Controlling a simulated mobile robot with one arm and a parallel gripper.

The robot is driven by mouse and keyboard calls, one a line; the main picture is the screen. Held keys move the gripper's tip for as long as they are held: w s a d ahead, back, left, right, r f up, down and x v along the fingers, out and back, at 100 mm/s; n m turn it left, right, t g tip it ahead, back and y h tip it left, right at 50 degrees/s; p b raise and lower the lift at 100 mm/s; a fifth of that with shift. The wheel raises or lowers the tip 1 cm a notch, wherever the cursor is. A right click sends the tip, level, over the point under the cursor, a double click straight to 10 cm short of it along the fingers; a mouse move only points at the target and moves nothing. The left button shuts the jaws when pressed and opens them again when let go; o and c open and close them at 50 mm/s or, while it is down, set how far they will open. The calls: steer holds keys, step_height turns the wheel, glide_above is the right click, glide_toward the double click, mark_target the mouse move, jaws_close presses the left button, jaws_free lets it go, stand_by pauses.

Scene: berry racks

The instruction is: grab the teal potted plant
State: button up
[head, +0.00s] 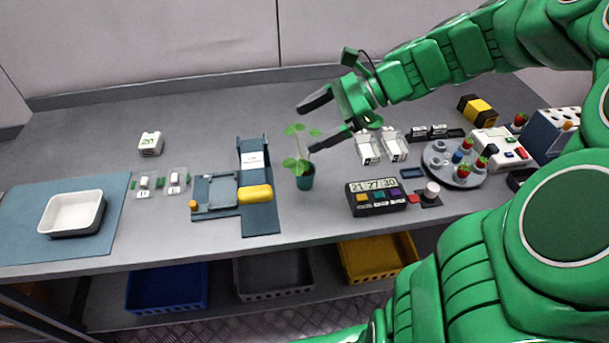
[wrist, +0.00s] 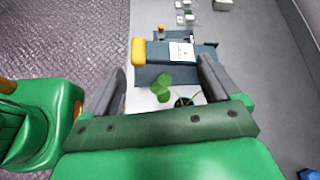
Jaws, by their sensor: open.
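The teal potted plant (head: 305,180) stands upright on the grey bench, a small teal pot with thin stems and round green leaves. In the wrist view its leaf (wrist: 161,86) shows between the fingers, and the dark pot top (wrist: 184,102) is partly hidden by the green gripper body. My gripper (head: 312,126) is open and empty, with its dark fingers spread above and around the plant's leaves in the head view. The lower finger is close to the leaves; I cannot tell whether it touches them.
A blue-grey device with a yellow cylinder (head: 255,194) is just left of the plant. A clock box (head: 376,197) stands to its right, white trays (head: 368,149) behind right. A white bin (head: 73,213) sits far left. Bare bench lies in front of the pot.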

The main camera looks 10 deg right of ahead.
steer(key=w+d+m+t+y, duration=0.2)
steer(key=w+d+m, duration=0.2)
steer(key=w+d, duration=0.1)
glide_toward(298, 172)
steer(key=shift+w+a+f, duration=0.35)
steer(key=shift+a+f, duration=0.15)
steer(key=shift+f, duration=0.1)
steer(key=shift+w+a+f, duration=0.35)
steer(key=shift+a+f, duration=0.2)
steer(key=shift+f, duration=0.05)
steer(key=shift+x, duration=3.8)
steer(key=shift+w+d, duration=0.1)
steer(key=shift+w, duration=0.1)
steer(key=shift+c, duration=0.2)
steer(key=c, duration=1.1)
steer(key=shift+r, duration=0.15)
